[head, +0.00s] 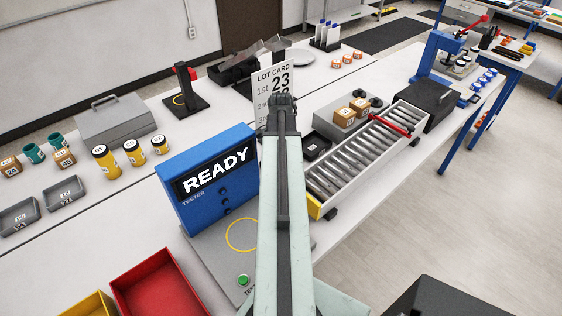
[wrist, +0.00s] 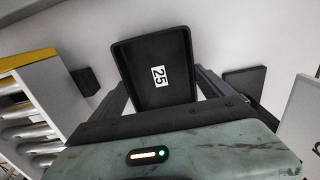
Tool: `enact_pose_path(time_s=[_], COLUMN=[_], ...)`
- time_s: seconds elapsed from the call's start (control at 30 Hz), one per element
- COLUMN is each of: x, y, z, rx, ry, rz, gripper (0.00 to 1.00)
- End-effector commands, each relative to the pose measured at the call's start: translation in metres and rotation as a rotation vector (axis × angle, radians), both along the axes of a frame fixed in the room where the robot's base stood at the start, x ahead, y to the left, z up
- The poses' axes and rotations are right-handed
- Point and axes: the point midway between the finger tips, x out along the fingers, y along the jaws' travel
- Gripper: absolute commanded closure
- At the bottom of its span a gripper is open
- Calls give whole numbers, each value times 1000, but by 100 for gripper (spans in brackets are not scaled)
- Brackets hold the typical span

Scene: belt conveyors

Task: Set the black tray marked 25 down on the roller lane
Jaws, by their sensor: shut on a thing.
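The black tray marked 25 (wrist: 172,52) is in my gripper (wrist: 163,84) in the wrist view, with a finger along each side and its white label facing the camera. My gripper is shut on it. The roller lane (wrist: 32,108) lies apart from the tray, to its left in that view. In the head view the roller lane (head: 345,165) runs away to the right of my arm, its rollers bare and its near end yellow. My gripper is hidden behind my arm there. A small black tray (head: 317,146) shows left of the lane; I cannot tell whether it is the held one.
A red bar (head: 392,122) crosses the lane's far part. The blue tester (head: 208,180) and a lot card (head: 273,82) stand near my arm.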

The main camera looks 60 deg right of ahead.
Motion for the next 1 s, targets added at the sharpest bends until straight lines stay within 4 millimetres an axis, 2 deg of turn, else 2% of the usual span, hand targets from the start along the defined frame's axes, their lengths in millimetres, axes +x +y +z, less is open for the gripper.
enact_pose_path(time_s=[0.03, 0.07, 0.1, 0.37, 0.53, 0.67, 1.0], x=[0, 0, 0, 0, 0, 0, 0], y=[0, 0, 0, 0, 0, 0, 0], z=[-4, -3, -2, -1, 14, 37, 112], rx=[0, 0, 0, 0, 0, 0, 0], ry=[0, 0, 0, 0, 0, 0, 0], rz=[0, 0, 0, 0, 0, 0, 0], gripper=[58, 7, 0, 0, 0, 0, 0])
